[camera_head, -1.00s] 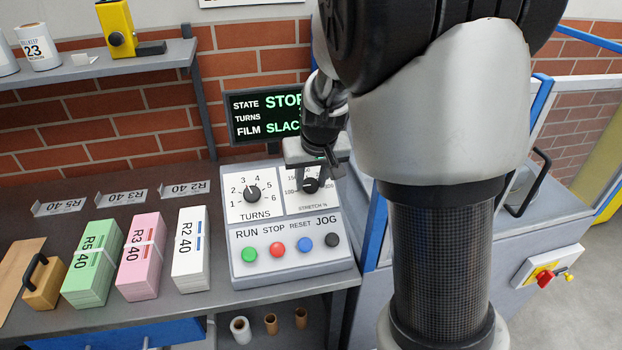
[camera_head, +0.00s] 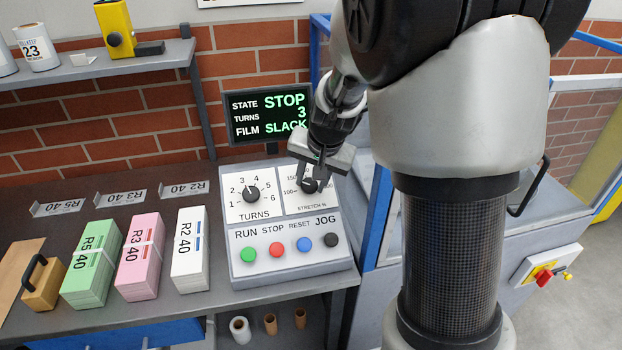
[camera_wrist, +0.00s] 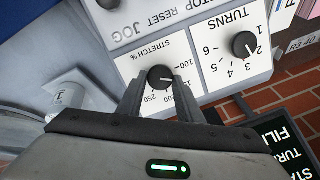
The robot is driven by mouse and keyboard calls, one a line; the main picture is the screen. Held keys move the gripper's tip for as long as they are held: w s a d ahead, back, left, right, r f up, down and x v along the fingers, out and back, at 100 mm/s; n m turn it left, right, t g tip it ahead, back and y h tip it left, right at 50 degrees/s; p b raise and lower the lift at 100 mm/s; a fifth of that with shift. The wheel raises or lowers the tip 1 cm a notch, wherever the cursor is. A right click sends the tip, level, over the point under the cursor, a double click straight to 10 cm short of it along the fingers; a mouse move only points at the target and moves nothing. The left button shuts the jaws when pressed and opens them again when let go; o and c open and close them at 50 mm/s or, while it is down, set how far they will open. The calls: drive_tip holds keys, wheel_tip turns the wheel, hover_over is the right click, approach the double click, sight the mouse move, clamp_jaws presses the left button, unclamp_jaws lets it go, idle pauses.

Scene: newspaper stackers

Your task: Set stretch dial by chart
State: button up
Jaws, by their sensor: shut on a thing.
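The stretch dial is a black knob (camera_wrist: 160,77) on a white scale plate marked "STRETCH %" on the sloped control box (camera_head: 290,262). The turns dial (camera_head: 251,194) is to the left. The display (camera_head: 268,114) reads STOP, turns 3, film SLACK.
Green, red, blue and black buttons (camera_head: 290,246) line the box front. Green, pink and white bundles (camera_head: 190,243) stand at left on the bench. A white sheet (camera_head: 250,2) on the wall is cut off, its text unreadable. A blue-framed machine stands at right.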

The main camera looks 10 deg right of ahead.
drive_tip(key=shift+d+m, duration=0.1)
drive_tip(key=shift+m, duration=1.2)
drive_tip(key=o, duration=1)
drive_tip(key=shift+o, duration=0.2)
drive_tip(key=shift+r, duration=0.1)
drive_tip(key=p+v, duration=0.2)
drive_tip(key=v, duration=0.5)
drive_tip(key=shift+s, duration=0.2)
